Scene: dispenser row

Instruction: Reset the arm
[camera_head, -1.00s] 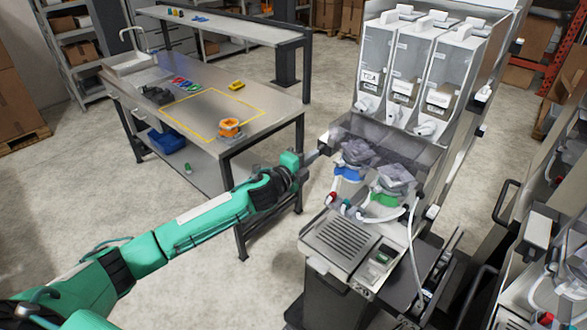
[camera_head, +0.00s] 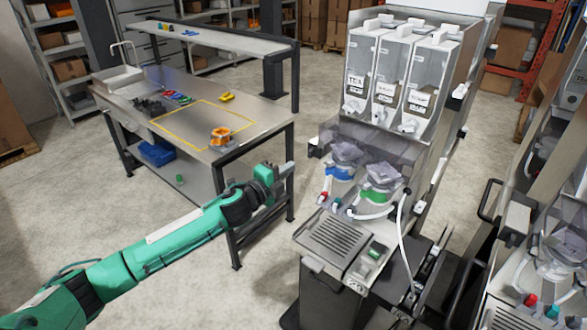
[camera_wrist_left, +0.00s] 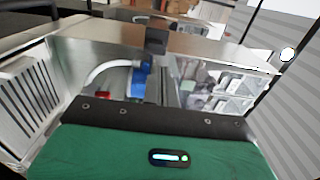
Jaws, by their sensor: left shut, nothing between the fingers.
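My left arm comes in from the lower left in the head view. Its gripper (camera_head: 284,172) is shut and empty, in the air between the steel table and the dispenser machine. The dispenser machine (camera_head: 335,236) has several clear canisters on top, one labelled TEA (camera_head: 357,82). Below them are a blue-collared mixing bowl (camera_head: 340,172) and a green-collared one (camera_head: 378,184). The gripper is apart from the machine, to its left. The left wrist view shows my green wrist shell, with a blue part (camera_wrist_left: 141,78) and a white hose beyond it. My right gripper is out of view.
Another machine stands at the right edge. Open floor lies left of my arm.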

